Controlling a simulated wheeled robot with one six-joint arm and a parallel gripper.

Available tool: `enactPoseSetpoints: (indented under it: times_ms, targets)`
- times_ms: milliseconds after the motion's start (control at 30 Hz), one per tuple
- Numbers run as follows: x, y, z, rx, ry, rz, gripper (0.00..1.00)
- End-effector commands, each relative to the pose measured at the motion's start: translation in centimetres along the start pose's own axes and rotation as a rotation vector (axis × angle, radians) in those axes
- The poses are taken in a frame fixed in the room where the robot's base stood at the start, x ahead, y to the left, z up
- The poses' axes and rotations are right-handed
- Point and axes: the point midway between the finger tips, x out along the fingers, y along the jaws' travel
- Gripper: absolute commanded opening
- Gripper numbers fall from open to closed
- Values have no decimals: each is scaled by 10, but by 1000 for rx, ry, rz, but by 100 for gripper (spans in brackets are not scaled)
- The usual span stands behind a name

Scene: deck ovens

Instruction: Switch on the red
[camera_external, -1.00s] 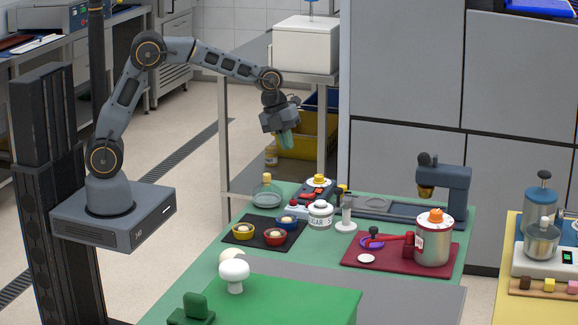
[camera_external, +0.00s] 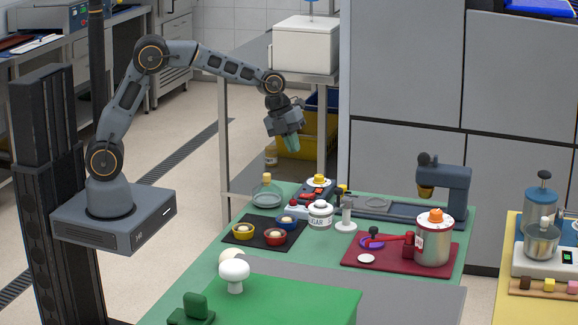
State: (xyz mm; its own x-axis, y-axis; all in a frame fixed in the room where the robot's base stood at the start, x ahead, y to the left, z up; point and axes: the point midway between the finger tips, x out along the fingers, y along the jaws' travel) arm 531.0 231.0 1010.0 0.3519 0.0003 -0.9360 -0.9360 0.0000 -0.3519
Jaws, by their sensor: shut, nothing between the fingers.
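A small dark box with a yellow knob and red parts (camera_external: 312,193) stands near the back edge of the green table. A small pale unit with a red top (camera_external: 295,204) sits just in front of it; its details are too small to read. I cannot tell which red part is a switch, or whether it is on. My gripper (camera_external: 291,146) points down, shut and empty, in the air above and behind these red parts, apart from them.
The green table (camera_external: 190,270) also holds a glass flask (camera_external: 267,193), a sugar jar (camera_external: 320,215), a black mat (camera_external: 240,237) with several small bowls, a white mushroom-shaped thing (camera_external: 234,274) and a dark red tray (camera_external: 350,257) with a canister (camera_external: 433,240).

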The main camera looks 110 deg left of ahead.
Motion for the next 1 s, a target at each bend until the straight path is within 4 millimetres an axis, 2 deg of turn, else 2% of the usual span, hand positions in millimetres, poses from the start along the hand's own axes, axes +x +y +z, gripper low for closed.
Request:
enactPoseSetpoints:
  times_ms: [400, 600, 800, 1000]
  targets:
    - [77, 0, -1, 1, 2, 4, 0]
    - [105, 0, -1, -1, 1, 3, 0]
    - [122, 0, -1, 1, 0, 2, 0]
    - [128, 0, 0, 1, 0, 1, 0]
